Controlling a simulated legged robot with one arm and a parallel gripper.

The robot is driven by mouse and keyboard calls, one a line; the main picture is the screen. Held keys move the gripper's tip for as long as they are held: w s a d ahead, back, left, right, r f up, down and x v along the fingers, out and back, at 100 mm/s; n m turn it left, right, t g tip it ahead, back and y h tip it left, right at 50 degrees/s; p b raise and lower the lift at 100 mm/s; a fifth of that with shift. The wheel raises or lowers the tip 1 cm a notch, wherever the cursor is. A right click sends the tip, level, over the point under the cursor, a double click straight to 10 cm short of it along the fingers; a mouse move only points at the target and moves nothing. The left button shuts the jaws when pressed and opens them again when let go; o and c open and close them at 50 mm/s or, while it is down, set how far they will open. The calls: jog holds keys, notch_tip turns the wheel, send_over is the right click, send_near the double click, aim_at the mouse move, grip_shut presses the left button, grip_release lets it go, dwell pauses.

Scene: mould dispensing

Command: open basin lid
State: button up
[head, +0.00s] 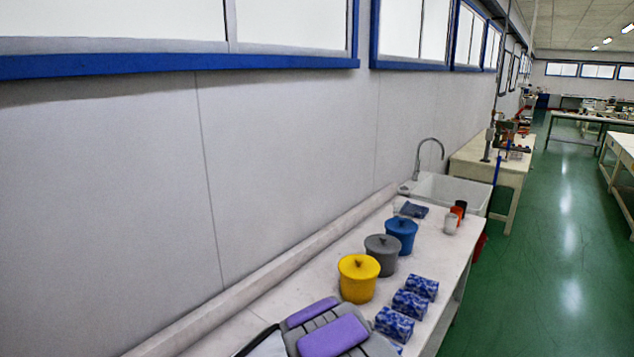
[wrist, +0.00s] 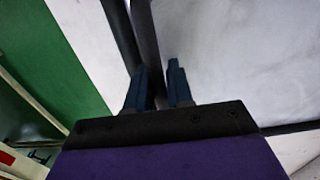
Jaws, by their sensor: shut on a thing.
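In the wrist view my gripper (wrist: 158,80) points up the picture, with two dark blue fingers. It is shut on a dark bar (wrist: 147,30) that runs between the fingers along the edge of a pale grey panel (wrist: 235,55). This looks like the basin lid, but I cannot tell for sure, nor how far open it is. In the head view a pale surface with a dark edge (head: 265,346) shows at the bottom, partly cut off. My fingers are hidden there; only my purple and grey arm parts show.
On the white bench (head: 300,268) stand a yellow pot (head: 357,284), a grey pot (head: 382,258) and a blue pot (head: 401,238), all lidded. Blue patterned boxes (head: 410,304) line the right edge. A white sink (head: 450,189) is beyond. The green floor (head: 550,260) to the right is clear.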

jog(key=shift+c, duration=1)
jog(key=shift+w+a+r+p, duration=0.1)
jog(key=shift+r+p, duration=0.25)
jog(key=shift+r, duration=0.4)
jog(key=shift+w+a+r+p, duration=0.15)
jog(key=shift+r+p, duration=0.2)
jog(key=shift+r, duration=0.35)
jog(key=shift+w+a+r+p, duration=0.1)
jog(key=shift+r+p, duration=0.25)
jog(key=shift+r, duration=0.4)
jog(key=r, duration=0.1)
jog(key=r+p, duration=0.1)
jog(key=a+r+p, duration=0.1)
jog(key=r, duration=0.1)
jog(key=shift+w+a, duration=0.1)
jog(key=shift+w, duration=0.25)
jog(key=shift+w+a+r+p, duration=0.2)
jog(key=shift+a+r+p, duration=0.1)
jog(key=shift+r, duration=0.35)
jog(key=shift+w+a+r+p, duration=0.2)
jog(key=shift+r+p, duration=0.1)
jog(key=shift+r, duration=0.3)
jog(key=shift+w+a+r+p, duration=0.2)
jog(key=shift+a+r+p, duration=0.1)
jog(key=shift+r, duration=0.35)
